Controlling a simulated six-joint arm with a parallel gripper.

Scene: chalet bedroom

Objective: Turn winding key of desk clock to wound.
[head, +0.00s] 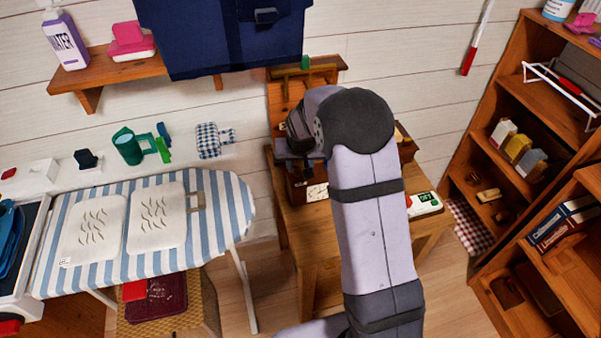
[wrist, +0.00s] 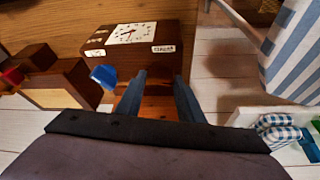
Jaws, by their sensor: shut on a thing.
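The desk clock is a dark brown box with a white square dial. It stands on the wooden desk and shows in the head view (head: 298,186), partly covered by my arm, and at the top of the wrist view (wrist: 165,33). Two small white labels flank its lower edge in the wrist view; their text is too small to read surely. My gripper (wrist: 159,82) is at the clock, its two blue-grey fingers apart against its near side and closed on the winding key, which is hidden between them. In the head view my gripper (head: 299,160) is above the clock.
A striped ironing board (head: 222,215) stands left.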

